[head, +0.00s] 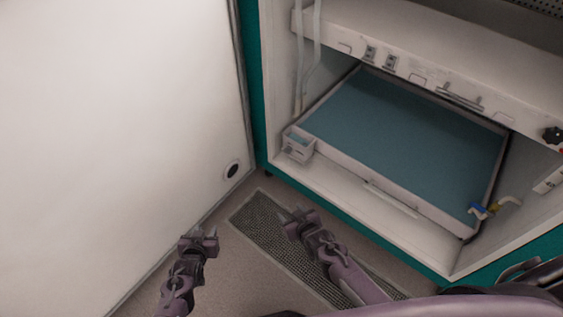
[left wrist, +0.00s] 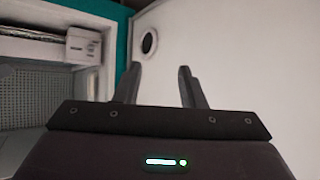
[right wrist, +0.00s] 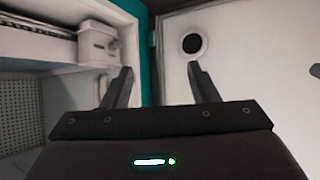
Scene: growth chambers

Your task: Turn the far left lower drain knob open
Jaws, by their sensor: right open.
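A dark round fitting with a pale rim (head: 232,170) sits low on the white panel at left. It also shows in the left wrist view (left wrist: 149,43) and right wrist view (right wrist: 192,43). I cannot tell whether it is the drain knob. My left gripper (head: 199,234) is open and empty, in front of the white panel. My right gripper (head: 292,213) is open and empty, above the floor grate before the chamber. Neither touches anything.
The teal-framed chamber (head: 254,90) holds a tray with a blue surface (head: 405,135). A small box (head: 298,146) stands at its left front corner. A shelf (head: 430,55) hangs above, with a dark knob (head: 553,135) at far right. A grate (head: 262,235) lies on the floor.

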